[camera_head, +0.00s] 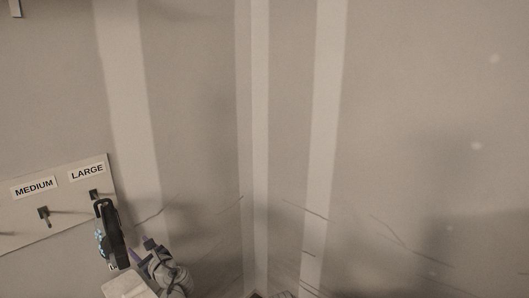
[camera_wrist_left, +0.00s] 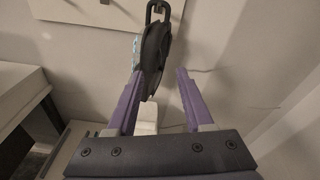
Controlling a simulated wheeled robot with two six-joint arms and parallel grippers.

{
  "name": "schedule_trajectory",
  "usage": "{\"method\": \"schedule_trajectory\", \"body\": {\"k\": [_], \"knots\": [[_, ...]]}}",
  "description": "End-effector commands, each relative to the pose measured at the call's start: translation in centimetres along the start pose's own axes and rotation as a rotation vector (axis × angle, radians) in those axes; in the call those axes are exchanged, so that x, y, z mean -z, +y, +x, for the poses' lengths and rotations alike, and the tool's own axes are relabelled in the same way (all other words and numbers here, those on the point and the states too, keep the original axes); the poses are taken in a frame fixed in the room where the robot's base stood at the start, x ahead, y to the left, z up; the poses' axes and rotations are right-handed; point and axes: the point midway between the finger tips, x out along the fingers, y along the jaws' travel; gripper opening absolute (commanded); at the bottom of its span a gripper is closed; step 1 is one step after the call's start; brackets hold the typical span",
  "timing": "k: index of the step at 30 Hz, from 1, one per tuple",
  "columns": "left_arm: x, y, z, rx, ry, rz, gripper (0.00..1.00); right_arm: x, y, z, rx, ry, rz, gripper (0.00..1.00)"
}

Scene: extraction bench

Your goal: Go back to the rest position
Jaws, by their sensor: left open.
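A black rounded tool with a looped top (camera_head: 109,236) hangs at the hook under the LARGE label. It also shows in the left wrist view (camera_wrist_left: 154,48), upright against the wall. My left gripper (camera_head: 141,248) is just right of the tool in the head view. In the left wrist view its two purple fingers (camera_wrist_left: 160,72) are spread apart, with the tool's lower part seen between and beyond them. The fingers are not closed on it; whether one touches it I cannot tell. My right gripper is not in view.
A pale board (camera_head: 75,205) on the wall carries hooks and the labels MEDIUM (camera_head: 34,187) and LARGE (camera_head: 87,172). The MEDIUM hook (camera_head: 44,214) is empty. A white block (camera_head: 130,285) is below the tool. The wall to the right is bare.

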Motion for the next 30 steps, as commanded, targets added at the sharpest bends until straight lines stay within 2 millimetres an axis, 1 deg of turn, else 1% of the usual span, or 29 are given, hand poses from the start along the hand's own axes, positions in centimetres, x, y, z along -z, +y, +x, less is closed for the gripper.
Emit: {"method": "schedule_trajectory", "body": {"k": [5, 8, 11, 13, 14, 15, 17, 18, 20, 21, 23, 24, 27, 30], "knots": [[3.3, 0.5, -1.8, -0.064, 0.089, -0.219, 0.52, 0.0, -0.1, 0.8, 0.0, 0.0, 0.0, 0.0], [6.0, 0.8, -3.4, -0.128, 0.161, -0.386, 0.52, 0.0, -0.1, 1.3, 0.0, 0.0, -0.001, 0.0], [9.3, 1.2, -5.6, -0.216, 0.245, -0.57, 0.52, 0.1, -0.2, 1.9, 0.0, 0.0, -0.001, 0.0], [12.1, 1.4, -7.7, -0.303, 0.314, -0.711, 0.52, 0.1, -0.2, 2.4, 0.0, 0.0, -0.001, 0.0], [13.4, 1.5, -8.8, -0.348, 0.345, -0.775, 0.52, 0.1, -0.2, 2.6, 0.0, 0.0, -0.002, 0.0], [15.4, 1.7, -10.5, -0.418, 0.389, -0.861, 0.52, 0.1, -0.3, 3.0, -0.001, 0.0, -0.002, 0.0], [18.4, 1.9, -13.6, -0.543, 0.456, -0.989, 0.52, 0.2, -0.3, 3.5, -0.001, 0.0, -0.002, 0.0], [20.3, 2.1, -15.8, -0.634, 0.495, -1.063, 0.52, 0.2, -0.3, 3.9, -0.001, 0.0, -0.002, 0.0], [22.8, 2.3, -19.1, -0.773, 0.543, -1.155, 0.52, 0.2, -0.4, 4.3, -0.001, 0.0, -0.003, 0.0], [24.1, 2.4, -21.3, -0.864, 0.567, -1.203, 0.52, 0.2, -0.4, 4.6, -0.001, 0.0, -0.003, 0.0], [25.8, 2.6, -24.4, -0.994, 0.592, -1.256, 0.52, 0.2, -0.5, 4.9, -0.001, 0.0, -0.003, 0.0], [26.7, 2.8, -26.4, -1.073, 0.603, -1.279, 0.52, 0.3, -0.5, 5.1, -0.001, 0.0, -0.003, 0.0], [28.2, 3.1, -30.3, -1.24, 0.613, -1.311, 0.52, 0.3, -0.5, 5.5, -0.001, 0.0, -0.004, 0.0], [28.9, 3.4, -32.9, -1.348, 0.609, -1.321, 0.52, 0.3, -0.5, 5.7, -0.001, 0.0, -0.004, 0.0]]}}
